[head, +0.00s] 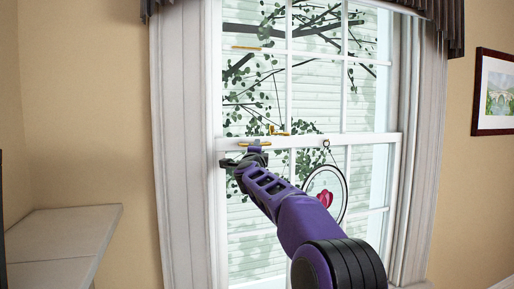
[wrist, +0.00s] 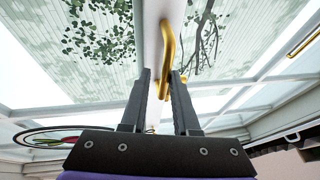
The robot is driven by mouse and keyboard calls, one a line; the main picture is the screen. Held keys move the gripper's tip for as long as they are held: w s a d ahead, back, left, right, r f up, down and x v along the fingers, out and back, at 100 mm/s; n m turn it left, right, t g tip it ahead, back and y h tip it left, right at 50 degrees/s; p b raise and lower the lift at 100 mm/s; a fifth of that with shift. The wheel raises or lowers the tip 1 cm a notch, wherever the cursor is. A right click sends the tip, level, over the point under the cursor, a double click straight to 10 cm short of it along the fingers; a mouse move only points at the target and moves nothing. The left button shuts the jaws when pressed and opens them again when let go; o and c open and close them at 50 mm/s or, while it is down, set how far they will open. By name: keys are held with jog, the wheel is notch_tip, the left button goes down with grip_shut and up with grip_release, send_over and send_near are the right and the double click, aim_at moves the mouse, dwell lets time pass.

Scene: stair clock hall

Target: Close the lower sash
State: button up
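The lower sash (head: 362,138) is a white, paned window frame, and its top rail crosses the middle of the head view. Its bottom edge is out of view, so I cannot tell how far it is raised. A brass handle (head: 256,144) sits on this rail at the left. It also shows in the wrist view (wrist: 168,48), with its near end between my fingertips. My gripper (head: 246,157) is at the handle, and its fingers (wrist: 161,82) stand apart with a gap around the brass. I cannot tell whether either finger touches it.
A brass latch (head: 278,130) is on the rail right of the handle. Another brass piece (head: 247,47) is higher on the window. A round ornament with a pink flower (head: 325,198) hangs right of my arm. A pale ledge (head: 62,235) is at lower left.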

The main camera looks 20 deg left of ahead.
jog(key=shift+o, duration=1.3)
jog(key=shift+f, duration=0.2)
jog(key=shift+r, duration=0.1)
jog(key=shift+r, duration=0.1)
jog(key=b+v, duration=0.1)
jog(key=v, duration=1.6)
jog(key=shift+s, duration=0.2)
